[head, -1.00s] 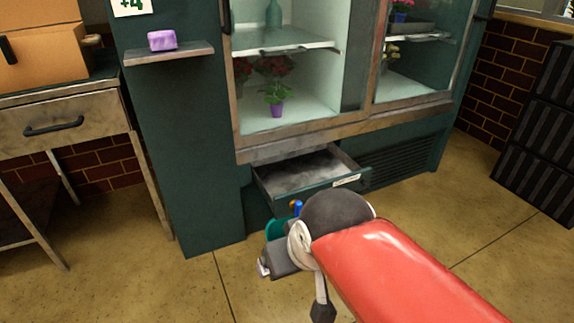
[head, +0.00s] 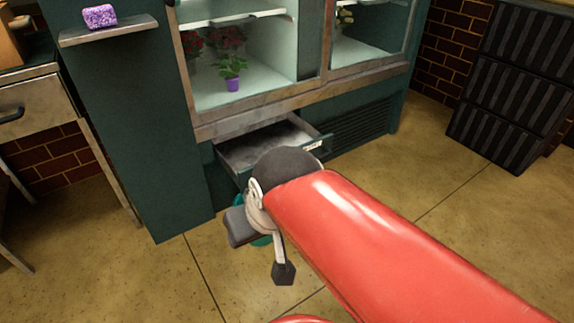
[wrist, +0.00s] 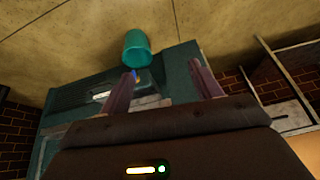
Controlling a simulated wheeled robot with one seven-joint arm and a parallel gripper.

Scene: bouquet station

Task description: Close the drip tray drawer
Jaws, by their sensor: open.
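The drip tray drawer (head: 235,158) is pulled out from the base of the dark green flower cooler (head: 165,165). It has a grey inside, a green front and a white label (head: 313,146). My arm covers part of its front in the head view. My gripper (wrist: 162,68) is open and empty in the wrist view, its two purplish fingers apart.
A teal bucket (wrist: 137,48) stands on the floor near the drawer; my arm mostly hides it in the head view. A vent grille (head: 360,125) is right of the drawer. Black crates (head: 515,95) stand at right. A bench (head: 40,105) is at left.

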